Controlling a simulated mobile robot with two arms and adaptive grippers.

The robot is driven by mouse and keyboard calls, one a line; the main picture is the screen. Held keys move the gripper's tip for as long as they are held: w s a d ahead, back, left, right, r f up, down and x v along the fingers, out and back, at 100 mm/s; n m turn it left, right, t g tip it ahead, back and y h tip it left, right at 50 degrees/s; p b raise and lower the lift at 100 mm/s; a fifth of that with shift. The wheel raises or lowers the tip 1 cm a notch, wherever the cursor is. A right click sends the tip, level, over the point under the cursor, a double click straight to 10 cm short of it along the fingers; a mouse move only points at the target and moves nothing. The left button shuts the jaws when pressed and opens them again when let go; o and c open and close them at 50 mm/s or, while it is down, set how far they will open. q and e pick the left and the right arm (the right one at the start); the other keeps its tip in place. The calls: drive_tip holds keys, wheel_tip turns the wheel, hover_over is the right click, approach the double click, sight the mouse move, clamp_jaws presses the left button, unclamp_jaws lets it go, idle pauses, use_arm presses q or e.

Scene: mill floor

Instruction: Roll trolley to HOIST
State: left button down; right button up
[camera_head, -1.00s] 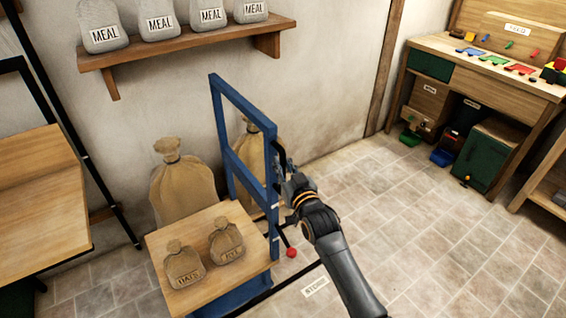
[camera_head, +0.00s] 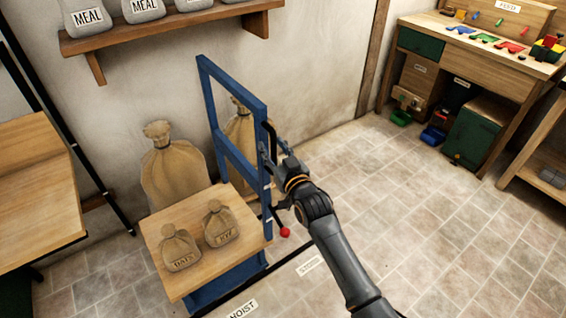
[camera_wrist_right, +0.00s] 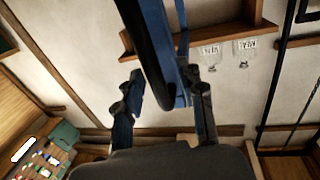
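The trolley has a blue upright frame (camera_head: 212,105) and a wooden deck (camera_head: 215,262). Two small sacks stand on the deck, OATS (camera_head: 178,250) and RYE (camera_head: 221,224). A black handle bar is on the frame's right side; it also shows large in the right wrist view (camera_wrist_right: 155,55). My right gripper (camera_head: 274,152) is at this bar, its two fingers (camera_wrist_right: 162,105) apart on either side of it. A gap shows between one finger and the bar. A floor label HOIST (camera_head: 242,309) lies in front of the trolley. My left gripper is out of view.
A red-knobbed lever (camera_head: 285,232) is low beside the trolley. A STORE label (camera_head: 310,265) lies on the floor. Large sacks (camera_head: 172,170) stand behind, under a wall shelf (camera_head: 180,27). Tables (camera_head: 40,190) flank the left; a workbench (camera_head: 490,60) is at right.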

drive_tip(key=v, duration=1.1)
drive_tip(key=shift+s, duration=0.1)
drive_tip(key=s+d+f+m+g+h, duration=0.1)
drive_tip(key=s+d+f+g+h, duration=0.2)
drive_tip(key=f, duration=0.9)
drive_tip(key=s+d+f+g, duration=0.25)
drive_tip(key=s+f, duration=0.25)
drive_tip(key=f, duration=0.7)
drive_tip(key=s+d+f+m+g+h, duration=0.15)
drive_tip(key=s+d+f, duration=0.3)
drive_tip(key=f, duration=0.85)
drive_tip(key=s+d+f+g+h, duration=0.1)
drive_tip(key=s+d+f, duration=0.3)
drive_tip(key=s, duration=0.8)
drive_tip(key=s+d+f+g+h, duration=0.1)
drive_tip(key=s+d+f+g, duration=0.3)
drive_tip(key=s+f, duration=0.5)
drive_tip(key=s+d+f+g+h, duration=0.1)
drive_tip(key=s+d+f+g, duration=0.2)
drive_tip(key=s, duration=1.3)
wheel_tip(320, 180, down, 4)
drive_tip(key=shift+s+d+r, duration=0.15)
drive_tip(key=shift+d+r, duration=0.05)
drive_tip(key=shift+d, duration=0.3)
